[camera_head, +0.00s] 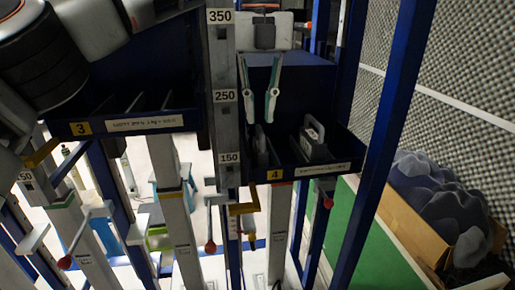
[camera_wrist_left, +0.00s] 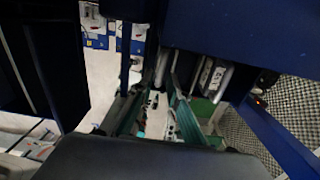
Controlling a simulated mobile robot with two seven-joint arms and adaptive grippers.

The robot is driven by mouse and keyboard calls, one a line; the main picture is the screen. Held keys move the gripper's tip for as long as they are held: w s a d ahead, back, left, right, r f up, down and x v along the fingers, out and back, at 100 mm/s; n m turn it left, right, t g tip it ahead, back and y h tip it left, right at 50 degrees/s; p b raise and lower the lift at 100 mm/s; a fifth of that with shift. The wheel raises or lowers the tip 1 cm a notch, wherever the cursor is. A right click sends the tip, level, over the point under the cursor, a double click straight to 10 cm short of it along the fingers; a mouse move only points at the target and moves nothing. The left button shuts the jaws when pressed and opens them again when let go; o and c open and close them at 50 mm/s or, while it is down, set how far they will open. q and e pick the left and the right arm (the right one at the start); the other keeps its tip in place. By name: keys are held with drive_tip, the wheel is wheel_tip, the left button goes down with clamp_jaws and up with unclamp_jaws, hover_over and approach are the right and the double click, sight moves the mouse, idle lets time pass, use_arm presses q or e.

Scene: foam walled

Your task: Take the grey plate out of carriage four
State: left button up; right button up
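Carriage four is the dark blue open bin (camera_head: 345,166) with the yellow "4" label, right of the centre post in the head view. A grey upright piece with a handle-like top (camera_head: 313,140) stands in its right part. A darker, narrow grey piece (camera_head: 259,138) shows at its left end. I cannot tell for sure which is the grey plate. My left gripper (camera_head: 268,108) hangs above the left part of the bin, fingers pointing down. In the left wrist view its two fingers (camera_wrist_left: 158,115) are apart, with nothing seen between them. My right gripper is not in view.
Carriage three (camera_head: 170,123), with dividers, is at left. A numbered post (camera_head: 223,125) stands between the bins, and a blue upright (camera_head: 385,130) stands at right. Red-knobbed levers (camera_head: 328,190) hang below. A box of dark grey lumps (camera_head: 440,195) and grey foam wall are at far right.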

sight(260, 129)
use_arm(q)
wheel_tip(260, 129, down, 5)
drive_tip(key=shift+f, duration=0.1)
idle(0.3)
clamp_jaws()
